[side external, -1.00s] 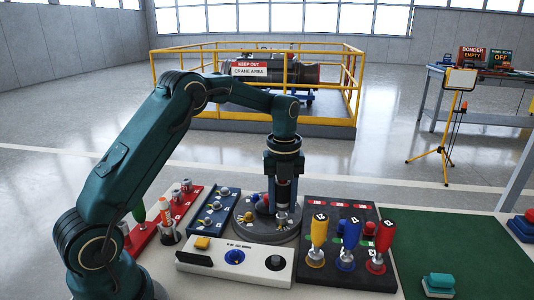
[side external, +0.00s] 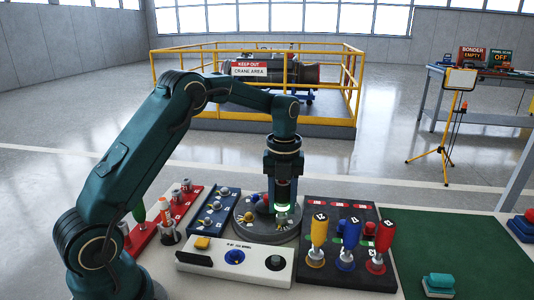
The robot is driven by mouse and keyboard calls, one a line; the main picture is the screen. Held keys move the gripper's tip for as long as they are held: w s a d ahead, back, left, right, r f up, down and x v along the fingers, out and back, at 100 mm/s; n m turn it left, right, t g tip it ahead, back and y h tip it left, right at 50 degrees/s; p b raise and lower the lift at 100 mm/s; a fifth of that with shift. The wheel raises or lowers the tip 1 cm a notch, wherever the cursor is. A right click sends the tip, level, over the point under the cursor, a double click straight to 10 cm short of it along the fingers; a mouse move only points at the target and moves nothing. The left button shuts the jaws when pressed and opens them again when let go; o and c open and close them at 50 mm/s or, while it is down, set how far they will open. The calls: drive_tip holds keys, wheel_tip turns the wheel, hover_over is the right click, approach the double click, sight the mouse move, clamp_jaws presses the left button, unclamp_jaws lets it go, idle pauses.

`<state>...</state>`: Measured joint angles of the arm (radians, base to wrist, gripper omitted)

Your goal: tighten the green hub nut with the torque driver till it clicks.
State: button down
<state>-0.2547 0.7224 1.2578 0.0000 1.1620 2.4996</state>
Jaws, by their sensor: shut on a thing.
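My gripper (side external: 283,187) points straight down over the right side of the grey round hub (side external: 255,233). It is shut on the torque driver (side external: 282,209), which stands upright between the fingers with its lower end at the hub. Yellow, blue and red nuts show on the hub, left of the driver. The green nut cannot be made out; the driver and gripper cover the spot beneath them.
A white control box (side external: 225,270) with a blue dial stands in front of the hub. A dark tray (side external: 312,277) with yellow, blue and red handled tools is on the right. A blue rack (side external: 205,222) and a red rack (side external: 150,242) stand left. The green mat (side external: 470,265) is mostly clear.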

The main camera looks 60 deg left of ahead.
sight(283, 189)
drive_tip(key=shift+n, duration=0.5)
drive_tip(key=shift+r, duration=0.15)
drive_tip(key=shift+r, duration=1.35)
drive_tip(key=shift+r, duration=0.2)
drive_tip(key=shift+r, duration=1.85)
